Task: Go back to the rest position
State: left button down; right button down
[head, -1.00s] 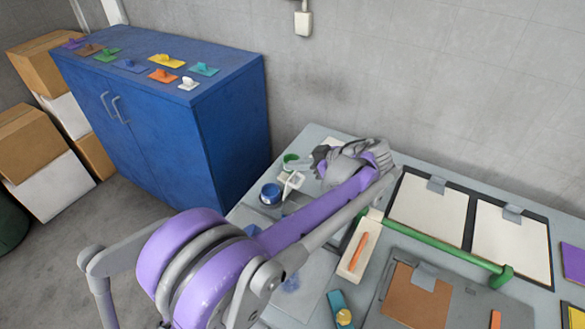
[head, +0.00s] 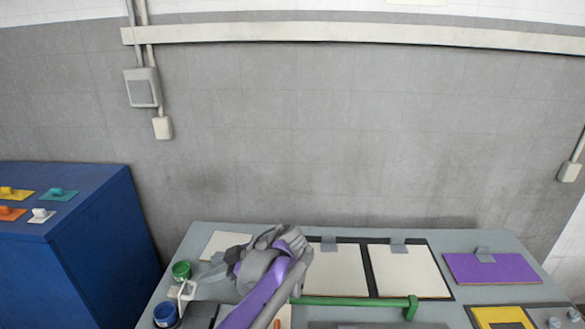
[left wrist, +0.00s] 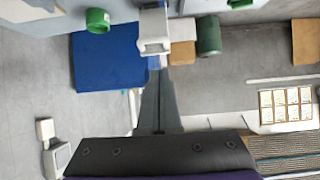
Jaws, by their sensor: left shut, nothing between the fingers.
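My left gripper (head: 205,279) is over the back left part of the grey table (head: 212,232), at the end of my purple and grey arm. In the left wrist view its two fingers (left wrist: 158,82) lie together, with nothing between them. A white bracket-like piece (head: 186,290) is close to the fingertips; it also shows beyond them in the left wrist view (left wrist: 153,32). I cannot tell if they touch. No buffing brush can be made out for certain. My right gripper is in neither view.
A green jar (head: 181,270) and a blue jar (head: 165,314) stand at the table's left edge. A green bar (head: 350,301) crosses in front of two pale boards (head: 337,270) (head: 408,270). A blue cabinet (head: 100,250) stands left. A purple board (head: 490,267) lies right.

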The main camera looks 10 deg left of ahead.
pick_arm(q)
jog(key=s+d+f+m+t+h, duration=0.2)
jog(key=s+d+f+m+h, duration=0.1)
jog(key=s+m, duration=0.3)
jog(key=s+d+f+m+t+h, duration=0.2)
jog(key=s+d+f+m+h, duration=0.1)
jog(key=s+f+m+h, duration=0.1)
jog(key=s+d+f+m+t+h, duration=0.2)
jog(key=s+f+m+h, duration=0.2)
jog(key=s+m, duration=0.4)
jog(key=shift+s+d+f, duration=0.2)
jog(key=shift+s+f, duration=0.15)
jog(key=shift+f, duration=0.1)
jog(key=shift+s+d+f, duration=0.2)
jog(key=shift+s+f, duration=0.1)
jog(key=shift+f, duration=0.15)
jog(key=shift+s+d+f+m+h, duration=0.2)
jog(key=shift+d+m+h, duration=0.1)
jog(key=shift+m, duration=0.1)
jog(key=shift+w, duration=0.1)
jog(key=shift+a, duration=0.1)
